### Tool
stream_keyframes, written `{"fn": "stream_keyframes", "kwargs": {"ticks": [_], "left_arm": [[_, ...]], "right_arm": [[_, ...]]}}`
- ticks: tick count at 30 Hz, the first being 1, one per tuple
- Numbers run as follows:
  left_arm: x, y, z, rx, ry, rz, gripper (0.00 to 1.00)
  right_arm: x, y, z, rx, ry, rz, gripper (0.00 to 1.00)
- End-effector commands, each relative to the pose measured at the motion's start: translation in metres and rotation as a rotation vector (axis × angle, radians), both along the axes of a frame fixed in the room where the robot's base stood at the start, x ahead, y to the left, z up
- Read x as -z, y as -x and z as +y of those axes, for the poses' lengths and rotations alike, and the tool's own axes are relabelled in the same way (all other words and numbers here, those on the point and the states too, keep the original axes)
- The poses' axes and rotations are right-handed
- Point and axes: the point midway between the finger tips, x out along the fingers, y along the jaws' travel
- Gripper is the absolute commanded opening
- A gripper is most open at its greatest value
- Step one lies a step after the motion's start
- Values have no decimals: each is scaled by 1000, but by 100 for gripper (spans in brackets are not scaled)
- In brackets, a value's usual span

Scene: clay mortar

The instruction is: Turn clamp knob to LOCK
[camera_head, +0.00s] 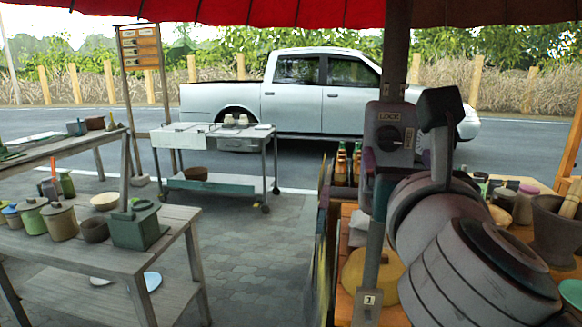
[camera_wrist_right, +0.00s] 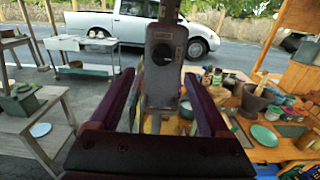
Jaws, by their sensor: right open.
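The clamp housing (camera_head: 390,125) is a grey plate on an upright post, with a LOCK label near its top. In the right wrist view the housing (camera_wrist_right: 164,80) faces me, and its dark round knob (camera_wrist_right: 162,54) shows near the upper middle. The knob's pointer setting is too small to read. My right gripper (camera_head: 372,172) is beside the housing in the head view and partly covers it. In the wrist view its two purple fingers (camera_wrist_right: 162,82) are spread wide, with the housing seen between them and nothing held. My left gripper is out of view.
A workbench (camera_wrist_right: 225,118) with bottles, bowls and a mortar (camera_head: 552,230) stands right of the post. A wooden table (camera_head: 150,255) with lidded pots stands at the left. A metal cart (camera_head: 215,185) stands behind on the paving. Paved floor between is clear.

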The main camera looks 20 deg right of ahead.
Motion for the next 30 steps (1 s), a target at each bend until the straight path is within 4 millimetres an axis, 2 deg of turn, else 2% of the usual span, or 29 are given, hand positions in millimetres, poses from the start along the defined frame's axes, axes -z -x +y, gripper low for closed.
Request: {"fn": "stream_keyframes", "kwargs": {"ticks": [5,10,18,30], "left_arm": [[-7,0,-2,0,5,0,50],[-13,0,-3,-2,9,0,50],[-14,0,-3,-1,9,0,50],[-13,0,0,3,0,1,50]], "right_arm": [[-1,-17,-12,8,-9,4,80],[-2,-44,-30,10,-6,2,80],[0,-76,-48,7,-7,3,80],[1,-83,-53,6,-8,3,80]]}}
